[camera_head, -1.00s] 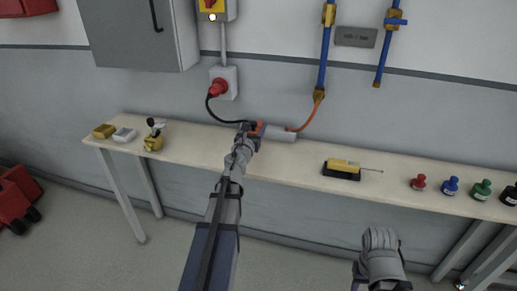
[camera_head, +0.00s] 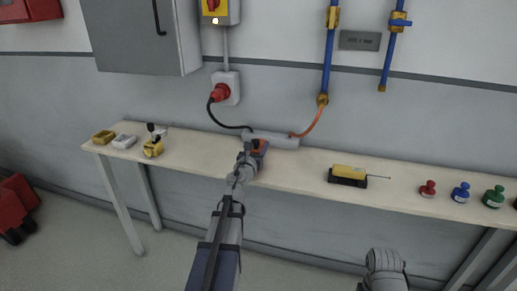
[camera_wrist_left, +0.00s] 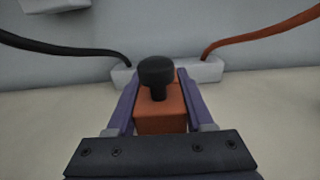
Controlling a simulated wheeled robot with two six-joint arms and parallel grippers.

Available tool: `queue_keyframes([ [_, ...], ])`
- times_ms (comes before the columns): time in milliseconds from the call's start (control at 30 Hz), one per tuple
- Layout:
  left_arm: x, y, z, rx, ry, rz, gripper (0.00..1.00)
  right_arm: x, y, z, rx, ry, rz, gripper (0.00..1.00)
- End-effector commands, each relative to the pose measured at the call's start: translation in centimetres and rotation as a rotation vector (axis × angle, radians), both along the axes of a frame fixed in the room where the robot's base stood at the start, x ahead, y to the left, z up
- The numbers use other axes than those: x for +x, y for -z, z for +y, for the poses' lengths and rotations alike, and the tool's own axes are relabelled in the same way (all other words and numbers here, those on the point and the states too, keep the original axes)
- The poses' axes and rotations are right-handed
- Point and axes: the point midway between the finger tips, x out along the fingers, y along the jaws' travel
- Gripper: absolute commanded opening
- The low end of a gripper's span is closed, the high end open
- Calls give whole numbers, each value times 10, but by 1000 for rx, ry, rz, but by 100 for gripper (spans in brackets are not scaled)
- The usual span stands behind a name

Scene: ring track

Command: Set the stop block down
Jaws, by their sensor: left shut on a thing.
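The stop block is an orange block with a black mushroom-shaped knob on top. In the left wrist view the stop block (camera_wrist_left: 160,112) sits upright between the two purple fingers of my left gripper (camera_wrist_left: 160,105), which is shut on it. In the head view the stop block (camera_head: 262,147) shows partly, at or just above the bench (camera_head: 300,165), in front of a grey bar. I cannot tell whether its underside touches the bench. My left gripper (camera_head: 253,149) covers part of it. My right arm shows at the bottom right, but its gripper is not clearly visible.
The grey bar (camera_head: 272,140) lies behind the block, with a black cable and an orange hose at its ends. A yellow device (camera_head: 348,174) and several coloured bottles stand to the right. Small yellow and white items (camera_head: 124,141) stand left. Bench between is clear.

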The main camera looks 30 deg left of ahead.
Motion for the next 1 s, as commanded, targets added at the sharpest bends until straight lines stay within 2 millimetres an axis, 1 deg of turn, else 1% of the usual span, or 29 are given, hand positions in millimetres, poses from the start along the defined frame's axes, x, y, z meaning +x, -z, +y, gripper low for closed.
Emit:
queue_keyframes([
  [167,0,3,0,0,0,0,0,0,3,0,0,0,0,50],
  [200,0,3,0,0,0,0,55,0,3,0,0,0,0,50],
  [433,0,2,0,0,0,0,81,0,2,0,0,0,0,50],
  [467,0,2,0,0,0,0,82,0,2,0,0,0,0,50],
  [700,0,2,0,0,0,0,82,0,2,0,0,0,0,50],
  [833,0,-2,0,0,0,0,82,0,-2,0,0,0,0,50],
  [1000,-11,0,-12,0,1,0,82,0,0,0,0,0,0,50],
])
